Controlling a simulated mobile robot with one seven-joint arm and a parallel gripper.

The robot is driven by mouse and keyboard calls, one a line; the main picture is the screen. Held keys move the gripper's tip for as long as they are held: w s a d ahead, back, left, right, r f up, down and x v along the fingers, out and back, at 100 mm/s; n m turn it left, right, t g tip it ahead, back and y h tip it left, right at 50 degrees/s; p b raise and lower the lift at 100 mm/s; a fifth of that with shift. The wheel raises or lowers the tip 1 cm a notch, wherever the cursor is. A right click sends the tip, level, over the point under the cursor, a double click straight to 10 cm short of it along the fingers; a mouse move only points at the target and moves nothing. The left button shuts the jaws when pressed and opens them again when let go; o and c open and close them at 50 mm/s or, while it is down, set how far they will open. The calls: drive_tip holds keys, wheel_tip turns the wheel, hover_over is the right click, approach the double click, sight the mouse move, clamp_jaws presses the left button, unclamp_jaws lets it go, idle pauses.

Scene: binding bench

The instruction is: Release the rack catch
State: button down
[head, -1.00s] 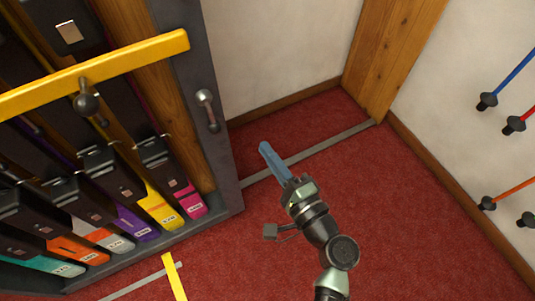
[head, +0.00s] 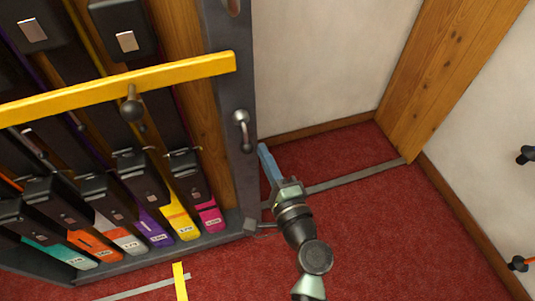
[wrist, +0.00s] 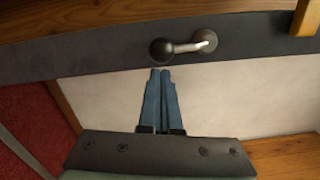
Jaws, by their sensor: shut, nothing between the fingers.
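The rack's grey side post carries a small metal lever (head: 242,131) with rounded ends, which looks like the catch. In the wrist view the lever (wrist: 188,47) has a dark round knob at its left end and a bright bar. My gripper (head: 264,150) is shut and empty, its blue fingers together, just right of the post near the lever's lower end. In the wrist view the fingertips (wrist: 160,73) point at the dark knob with what looks like a small gap. Whether they touch it I cannot tell for sure.
A yellow bar (head: 150,82) with a dark knob (head: 131,108) crosses the rack front. Behind it stand several dark-topped items with coloured labelled ends. A white wall (head: 320,60) and wooden post (head: 440,75) lie beyond. Red carpet (head: 385,235) to the right is clear.

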drive_tip(key=shift+s+a+f+m, duration=0.2)
drive_tip(key=shift+a+m, duration=0.35)
drive_tip(key=shift+m, duration=0.35)
drive_tip(key=s+a+r+m+p, duration=0.2)
drive_tip(key=a+m, duration=0.5)
drive_tip(key=m, duration=0.5)
drive_tip(key=shift+s+a+r+m+t+h+p, duration=0.2)
drive_tip(key=shift+r+m+t+h+p, duration=0.15)
drive_tip(key=shift+p, duration=0.55)
drive_tip(key=shift+r, duration=0.1)
drive_tip(key=s+d+f+b, duration=0.1)
drive_tip(key=s+d+f, duration=0.1)
drive_tip(key=s, duration=0.3)
drive_tip(key=s+d+f+b, duration=0.1)
drive_tip(key=s+f+b, duration=0.1)
drive_tip(key=s, duration=0.3)
drive_tip(key=shift+d+f, duration=0.3)
drive_tip(key=shift+d, duration=0.05)
